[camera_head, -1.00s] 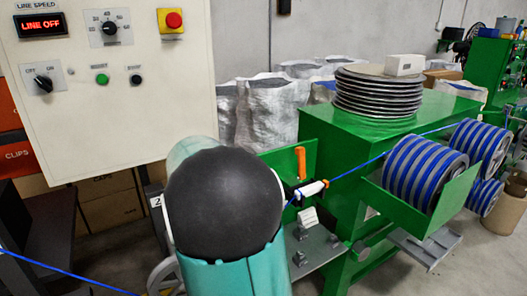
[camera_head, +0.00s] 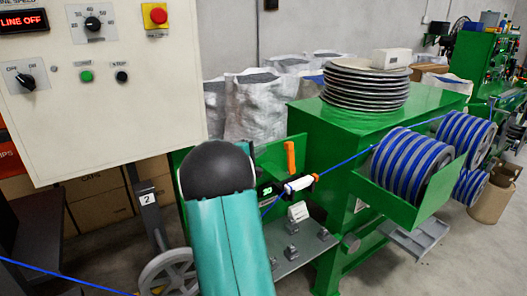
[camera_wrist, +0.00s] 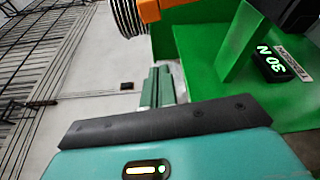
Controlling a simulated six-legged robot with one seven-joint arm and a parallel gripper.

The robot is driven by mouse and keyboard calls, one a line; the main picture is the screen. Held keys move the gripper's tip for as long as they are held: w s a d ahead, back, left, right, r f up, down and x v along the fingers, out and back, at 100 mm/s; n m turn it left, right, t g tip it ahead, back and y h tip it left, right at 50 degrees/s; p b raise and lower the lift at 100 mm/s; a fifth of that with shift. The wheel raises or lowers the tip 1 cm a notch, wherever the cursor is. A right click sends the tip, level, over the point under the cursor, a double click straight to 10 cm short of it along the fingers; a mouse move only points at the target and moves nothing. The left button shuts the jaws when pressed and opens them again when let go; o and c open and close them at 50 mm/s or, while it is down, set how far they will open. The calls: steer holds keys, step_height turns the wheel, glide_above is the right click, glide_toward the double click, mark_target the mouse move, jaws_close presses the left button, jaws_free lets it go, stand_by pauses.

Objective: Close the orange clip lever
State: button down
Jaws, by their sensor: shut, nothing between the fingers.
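The orange clip lever (camera_head: 290,158) stands upright above a white sleeve with orange ends (camera_head: 300,184) on the blue cable (camera_head: 340,163). In the wrist view an orange part (camera_wrist: 150,10), which looks like the lever, is cut off by the top edge. My gripper (camera_wrist: 157,70) shows in the wrist view as two green fingers side by side, shut and empty. In the picture its tips lie below the orange part, apart from it. In the head view my teal arm hides the gripper.
A green machine (camera_head: 310,117) carries stacked discs (camera_head: 366,88) and blue-striped spools (camera_head: 405,165). A grey plate (camera_head: 300,248) lies below the clip. A white control panel (camera_head: 100,110) stands at the left.

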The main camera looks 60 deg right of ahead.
mark_target(290, 158)
steer(key=s+d, duration=0.1)
steer(key=d, duration=0.7)
steer(key=s+a, duration=0.2)
steer(key=s, duration=0.1)
steer(key=shift+s+a+r, duration=0.1)
steer(key=shift+s, duration=0.2)
